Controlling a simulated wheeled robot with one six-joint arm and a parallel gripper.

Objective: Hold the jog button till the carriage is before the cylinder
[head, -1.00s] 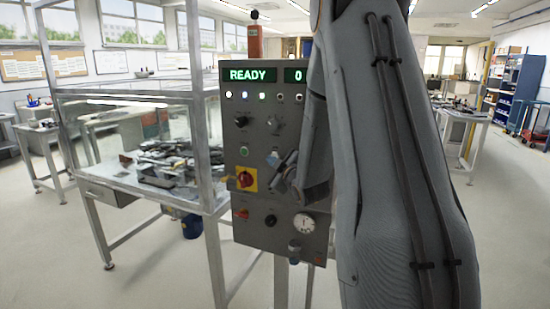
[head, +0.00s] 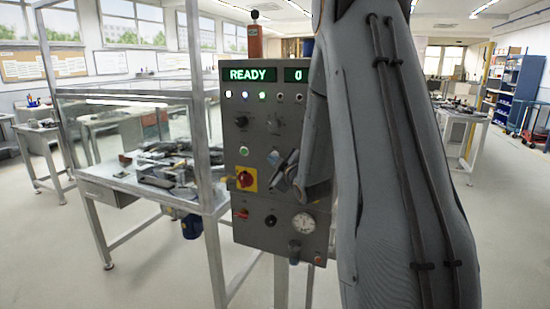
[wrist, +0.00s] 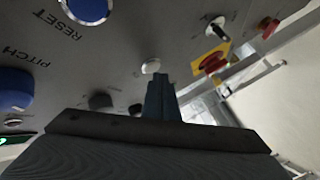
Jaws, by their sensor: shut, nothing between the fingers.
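A grey control panel (head: 255,130) shows READY in green on its display (head: 250,75). My gripper (head: 285,162) is in front of the panel's middle, partly hidden behind my arm. In the wrist view my gripper's fingers (wrist: 158,88) are together and empty, pointing at the panel just below a pale round button (wrist: 150,66). A gap between fingertips and button cannot be judged. No label naming the jog button is readable. The carriage and cylinder cannot be told apart among the dark machine parts (head: 165,170) inside the clear enclosure on the left.
The wrist view shows a blue button (wrist: 88,8) by RESET, a blue knob (wrist: 15,90) and a red knob (wrist: 268,26). The enclosure's frame post (head: 195,110) stands close left of the panel.

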